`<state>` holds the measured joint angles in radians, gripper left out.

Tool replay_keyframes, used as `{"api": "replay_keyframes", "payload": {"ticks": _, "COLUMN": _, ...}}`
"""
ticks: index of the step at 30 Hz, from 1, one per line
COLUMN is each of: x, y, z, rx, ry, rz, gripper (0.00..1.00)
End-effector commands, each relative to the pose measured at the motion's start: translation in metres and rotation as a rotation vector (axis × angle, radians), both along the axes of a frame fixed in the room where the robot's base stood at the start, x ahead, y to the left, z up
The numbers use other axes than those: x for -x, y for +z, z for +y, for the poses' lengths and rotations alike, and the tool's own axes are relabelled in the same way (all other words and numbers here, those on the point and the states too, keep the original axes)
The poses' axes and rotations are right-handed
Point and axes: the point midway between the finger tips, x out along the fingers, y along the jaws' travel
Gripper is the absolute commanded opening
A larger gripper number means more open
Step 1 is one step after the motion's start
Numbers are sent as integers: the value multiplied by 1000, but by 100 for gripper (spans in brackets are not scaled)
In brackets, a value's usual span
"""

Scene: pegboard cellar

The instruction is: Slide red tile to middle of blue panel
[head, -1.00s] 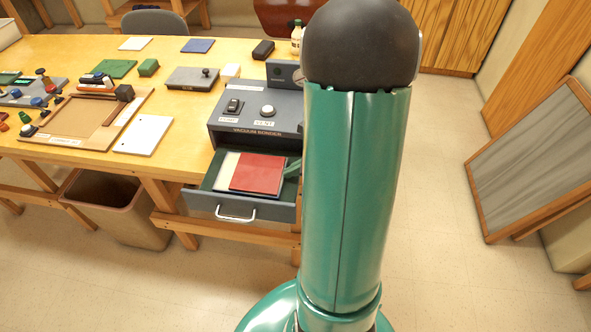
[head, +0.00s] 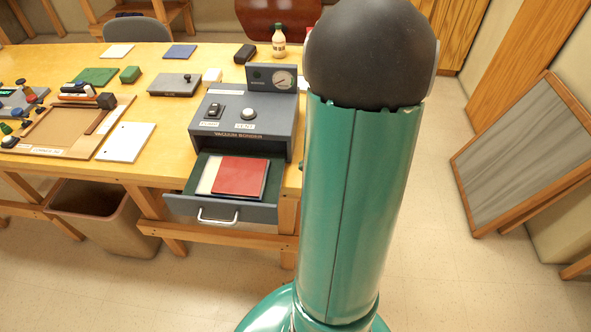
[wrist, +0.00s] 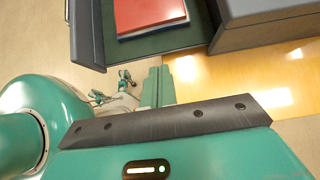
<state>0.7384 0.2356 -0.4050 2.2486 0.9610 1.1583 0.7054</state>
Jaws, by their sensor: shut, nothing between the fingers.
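The red tile (head: 240,176) lies flat in the open drawer (head: 222,208) of the vacuum bonder. A cream strip (head: 208,174) shows along its left side. In the wrist view the red tile (wrist: 150,14) is cut off by the top edge, with a thin blue-grey edge under it. The extent of any blue panel beneath is hidden. My gripper (wrist: 158,70) is shut and empty, its green fingers together outside the drawer and apart from the tile. In the head view my arm hides most of it.
The vacuum bonder (head: 245,122) stands on the wooden table above the drawer. A blue square (head: 180,51) lies at the table's back. A white sheet (head: 126,141) and a tan tray (head: 62,128) lie left. A bin (head: 105,215) stands below. Floor in front is clear.

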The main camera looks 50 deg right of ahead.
Motion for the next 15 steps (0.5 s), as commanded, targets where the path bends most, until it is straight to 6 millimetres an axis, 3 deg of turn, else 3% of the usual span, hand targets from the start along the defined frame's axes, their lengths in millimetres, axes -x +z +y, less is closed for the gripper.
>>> {"api": "replay_keyframes", "payload": {"ticks": 3, "x": 10, "y": 14, "z": -9, "rx": 3, "ry": -1, "rz": -2, "gripper": 0}}
{"api": "replay_keyframes", "payload": {"ticks": 8, "x": 18, "y": 22, "z": -14, "rx": -2, "ry": 0, "rz": -1, "gripper": 0}}
{"api": "replay_keyframes", "payload": {"ticks": 11, "x": 21, "y": 15, "z": -15, "rx": -26, "ry": 6, "rz": -3, "gripper": 0}}
{"api": "replay_keyframes", "payload": {"ticks": 15, "x": 29, "y": -8, "z": -15, "rx": -104, "ry": 21, "rz": -33, "gripper": 0}}
